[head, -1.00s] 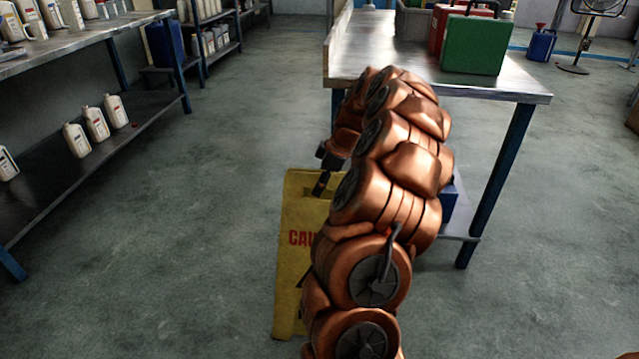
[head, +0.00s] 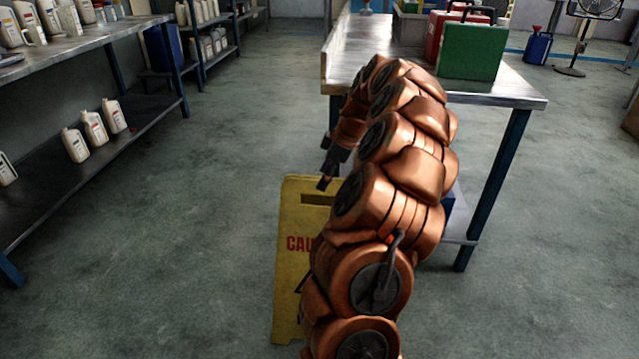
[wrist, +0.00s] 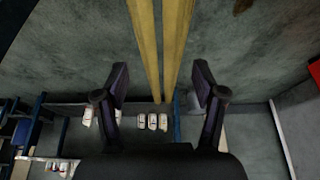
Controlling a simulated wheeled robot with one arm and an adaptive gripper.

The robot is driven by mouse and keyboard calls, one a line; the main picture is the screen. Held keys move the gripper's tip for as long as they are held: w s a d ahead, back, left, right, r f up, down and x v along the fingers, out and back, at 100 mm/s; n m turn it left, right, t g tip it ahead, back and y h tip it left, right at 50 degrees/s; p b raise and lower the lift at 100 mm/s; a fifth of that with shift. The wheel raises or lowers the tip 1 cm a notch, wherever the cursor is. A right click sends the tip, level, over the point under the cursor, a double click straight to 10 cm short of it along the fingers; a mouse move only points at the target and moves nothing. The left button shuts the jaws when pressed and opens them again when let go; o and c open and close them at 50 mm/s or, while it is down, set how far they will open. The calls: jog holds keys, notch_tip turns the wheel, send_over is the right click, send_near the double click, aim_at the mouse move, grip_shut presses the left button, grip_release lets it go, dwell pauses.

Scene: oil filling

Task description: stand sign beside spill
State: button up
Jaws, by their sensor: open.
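The yellow caution sign (head: 300,215) stands upright on the grey floor, partly hidden by my copper arm. My gripper (head: 326,178) is at the sign's top edge, near its handle slot, in the head view. In the wrist view my gripper (wrist: 160,80) is open, with its fingers spread apart. The sign's two yellow panels (wrist: 146,45) show edge-on between and beyond the fingers, touching neither. No spill can be made out for certain; a small brown patch (wrist: 242,5) lies at the top of the wrist view.
A metal workbench (head: 350,50) stands behind my arm, with a green case (head: 470,50) and a red can (head: 440,35) on it. A shelf (head: 110,165) with white bottles is at the left. The floor between shelf and sign is clear.

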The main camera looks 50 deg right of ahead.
jog(key=p+v, duration=0.1)
jog(key=v, duration=0.6)
jog(key=s+a+r+g, duration=0.1)
jog(key=a+r+g, duration=0.15)
jog(key=a, duration=2.65)
jog(key=s+a+f+m+g, duration=0.3)
jog(key=s+a+f, duration=0.1)
jog(key=s+a, duration=0.7)
jog(key=s+f+m+g+h, duration=0.2)
jog(key=s+f+m, duration=0.1)
jog(key=s, duration=1)
jog(key=shift+s+a+f+m, duration=0.35)
jog(key=shift+s+a+m, duration=0.05)
jog(key=shift+a, duration=0.05)
